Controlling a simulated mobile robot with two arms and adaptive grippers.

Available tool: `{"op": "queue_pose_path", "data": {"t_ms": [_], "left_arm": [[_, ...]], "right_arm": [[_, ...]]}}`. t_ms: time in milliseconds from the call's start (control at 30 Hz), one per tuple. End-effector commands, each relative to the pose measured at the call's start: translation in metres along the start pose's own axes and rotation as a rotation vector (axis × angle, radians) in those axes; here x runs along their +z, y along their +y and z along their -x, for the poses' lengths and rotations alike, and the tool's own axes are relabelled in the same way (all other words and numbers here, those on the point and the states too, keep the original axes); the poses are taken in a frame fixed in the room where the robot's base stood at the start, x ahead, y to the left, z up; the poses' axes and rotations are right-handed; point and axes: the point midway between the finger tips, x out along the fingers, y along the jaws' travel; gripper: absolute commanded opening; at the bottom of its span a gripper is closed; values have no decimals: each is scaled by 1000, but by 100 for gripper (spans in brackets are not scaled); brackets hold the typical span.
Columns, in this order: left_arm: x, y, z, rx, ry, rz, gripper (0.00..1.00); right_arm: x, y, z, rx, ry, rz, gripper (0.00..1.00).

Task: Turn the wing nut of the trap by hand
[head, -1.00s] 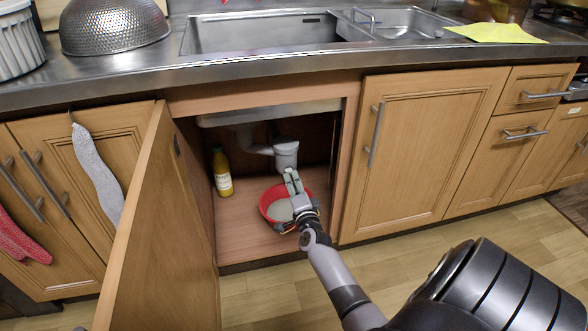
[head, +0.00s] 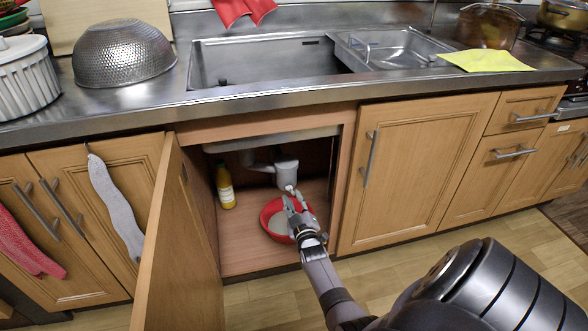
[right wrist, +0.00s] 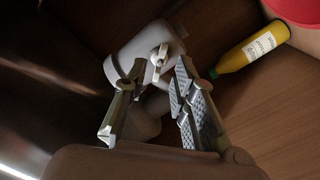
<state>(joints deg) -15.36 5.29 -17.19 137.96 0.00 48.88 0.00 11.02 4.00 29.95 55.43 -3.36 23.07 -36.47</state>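The trap is a pale grey pipe body (head: 286,172) under the sink in the open cabinet. It also shows in the right wrist view (right wrist: 133,55). A light wing nut (right wrist: 159,56) sticks out from it, one wing up and one down as seen there. My right gripper (head: 294,199) reaches in just below and in front of the trap. In the right wrist view the right gripper (right wrist: 160,68) is open, its fingertips on either side of the wing nut with gaps visible. I cannot tell how deep the nut sits between them. My left gripper is not in view.
A red basin (head: 267,211) stands on the cabinet floor below the trap. A yellow bottle (head: 225,186) stands to its left. The open cabinet door (head: 172,250) bounds the left side. The sink (head: 260,62) and counter lie above.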

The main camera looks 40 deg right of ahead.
Motion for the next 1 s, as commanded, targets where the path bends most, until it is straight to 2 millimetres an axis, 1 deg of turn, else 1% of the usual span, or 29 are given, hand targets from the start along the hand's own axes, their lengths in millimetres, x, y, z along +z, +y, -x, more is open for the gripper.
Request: {"op": "queue_pose_path", "data": {"t_ms": [267,600,833,1000], "left_arm": [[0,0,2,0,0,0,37],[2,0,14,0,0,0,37],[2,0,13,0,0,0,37],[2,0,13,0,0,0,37]], "right_arm": [[0,0,-2,0,1,-5,25],[1,-1,-19,0,0,-6,25],[0,0,-20,0,0,-6,25],[0,0,-20,0,0,-7,14]]}}
